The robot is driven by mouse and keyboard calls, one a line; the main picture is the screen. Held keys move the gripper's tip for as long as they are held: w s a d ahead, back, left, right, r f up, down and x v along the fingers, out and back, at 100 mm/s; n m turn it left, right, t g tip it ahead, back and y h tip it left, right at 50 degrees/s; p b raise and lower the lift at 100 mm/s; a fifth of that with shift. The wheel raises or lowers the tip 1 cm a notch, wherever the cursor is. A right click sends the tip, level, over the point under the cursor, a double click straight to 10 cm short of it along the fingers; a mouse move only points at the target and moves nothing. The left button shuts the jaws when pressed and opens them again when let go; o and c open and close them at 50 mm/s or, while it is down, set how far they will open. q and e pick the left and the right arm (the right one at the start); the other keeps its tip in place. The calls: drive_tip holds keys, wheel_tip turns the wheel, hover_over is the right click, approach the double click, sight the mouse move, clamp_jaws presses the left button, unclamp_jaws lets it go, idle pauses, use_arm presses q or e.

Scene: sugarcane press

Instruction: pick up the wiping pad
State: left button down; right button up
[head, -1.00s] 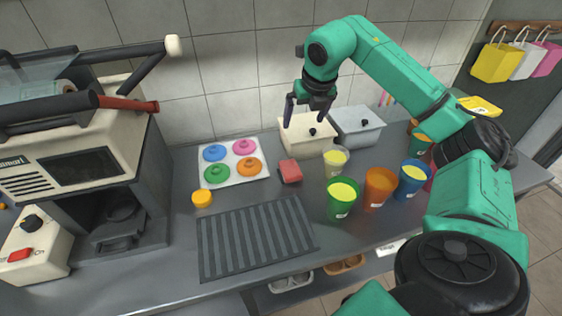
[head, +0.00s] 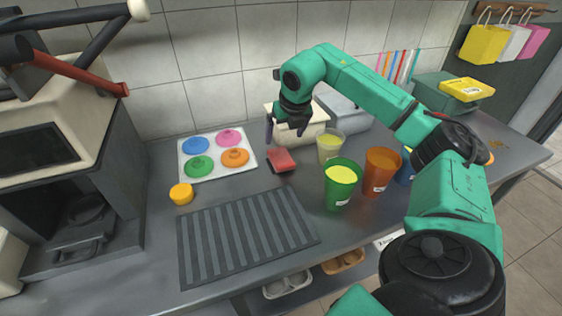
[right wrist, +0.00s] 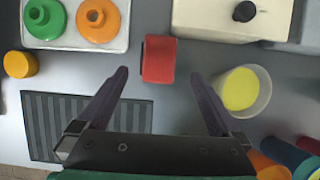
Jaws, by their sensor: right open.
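The wiping pad is a small red block (head: 280,160) lying on the grey counter, between the lid tray and the cups. It also shows in the right wrist view (right wrist: 158,59), just beyond the fingertips and between their lines. My right gripper (head: 286,134) is open and empty, above and slightly behind the pad in the head view. Its two dark fingers (right wrist: 165,78) are spread wide in the right wrist view, with nothing between them. The pad is not touched. My left gripper is not in view.
A pale cup (head: 330,146), a green cup (head: 341,189) and an orange cup (head: 380,172) stand right of the pad. A cream lidded box (head: 303,124) is behind it. A white tray (head: 218,172) of colored lids lies left. A ribbed dark mat (head: 246,236) lies in front.

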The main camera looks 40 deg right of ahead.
sight(280, 155)
drive_tip(key=p+x, duration=0.1)
drive_tip(key=x, duration=0.9)
drive_tip(key=shift+f+p, duration=0.3)
drive_tip(key=shift+p, duration=0.1)
drive_tip(key=shift+d, duration=0.1)
drive_tip(key=shift+f, duration=0.3)
drive_tip(key=c, duration=1.2)
